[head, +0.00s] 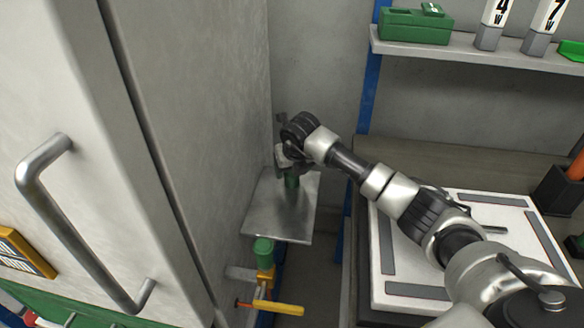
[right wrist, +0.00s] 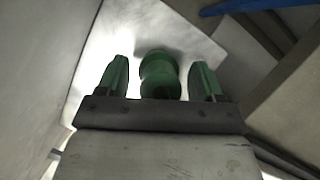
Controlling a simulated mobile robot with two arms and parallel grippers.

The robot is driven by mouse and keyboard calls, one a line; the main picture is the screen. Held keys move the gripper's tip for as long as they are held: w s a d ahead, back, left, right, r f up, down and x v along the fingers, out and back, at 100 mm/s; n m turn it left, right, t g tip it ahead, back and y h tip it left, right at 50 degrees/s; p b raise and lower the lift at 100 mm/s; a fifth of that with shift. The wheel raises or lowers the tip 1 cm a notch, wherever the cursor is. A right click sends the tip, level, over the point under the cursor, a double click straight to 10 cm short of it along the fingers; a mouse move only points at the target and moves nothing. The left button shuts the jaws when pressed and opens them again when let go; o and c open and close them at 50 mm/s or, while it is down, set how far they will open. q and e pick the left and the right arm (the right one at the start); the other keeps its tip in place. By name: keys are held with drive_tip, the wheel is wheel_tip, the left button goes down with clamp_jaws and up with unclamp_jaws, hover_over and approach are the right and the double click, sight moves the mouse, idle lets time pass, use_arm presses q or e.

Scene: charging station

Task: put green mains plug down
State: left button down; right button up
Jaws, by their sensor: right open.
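The green mains plug (head: 292,182) stands on a small grey metal shelf (head: 265,222) beside the tall cabinet. In the right wrist view the plug (right wrist: 158,68) shows as a rounded green body with a narrower waist. My right gripper (head: 288,168) is just above it in the head view. In the right wrist view its two green-padded fingers (right wrist: 160,82) are apart, one on each side of the plug, with a gap on both sides. The underside of the plug is hidden. My left gripper is not in view.
The tall grey cabinet (head: 215,130) with a bar handle (head: 65,215) rises close at the left. A green-capped fitting with a yellow lever (head: 278,307) sits below the shelf. A white panel (head: 405,290) lies on the bench at right, under my arm. A wall shelf (head: 480,57) is above.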

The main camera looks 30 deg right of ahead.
drive_tip(key=shift+s+r, duration=0.1)
drive_tip(key=shift+r, duration=0.4)
drive_tip(key=v, duration=1.1)
drive_tip(key=shift+s+r, duration=0.1)
drive_tip(key=shift+r, duration=0.1)
